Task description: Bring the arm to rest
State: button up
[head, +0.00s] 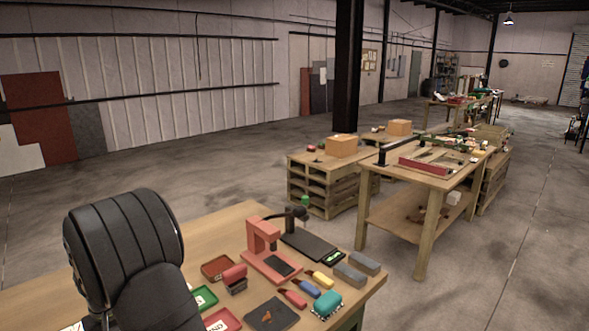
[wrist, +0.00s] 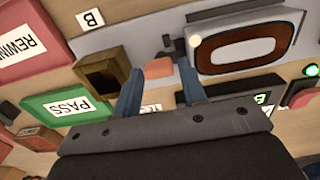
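My gripper (wrist: 160,80) shows in the wrist view with its two blue-grey fingers apart. A small salmon-coloured block (wrist: 158,67) appears beyond the gap between the fingertips; I cannot tell how far away it is, and no grip on it shows. In the head view my black arm fills the lower left, over the near wooden table (head: 222,228); the gripper itself is hidden there. Under the gripper in the wrist view are a green tray labelled PASS (wrist: 68,106), a red tray labelled REWIND (wrist: 35,40) and a grey device with a brown oval ring (wrist: 245,48).
A brass-coloured open box (wrist: 103,78) stands left of the fingers. On the near table are a red press-like stand (head: 265,245), grey blocks (head: 350,275), a teal object (head: 327,304) and several coloured handles.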

notch_tip(320, 180, up, 17)
notch_tip(320, 180, down, 18)
jog(key=shift+r, duration=0.25)
jog(key=shift+r+m, duration=0.3)
jog(key=shift+m, duration=0.4)
notch_tip(320, 180, up, 17)
notch_tip(320, 180, down, 12)
jog(key=n, duration=0.9)
jog(key=shift+n, duration=0.4)
jog(key=shift+s+f+n, duration=0.1)
jog(key=shift+f+n, duration=1)
jog(key=shift+f, duration=0.2)
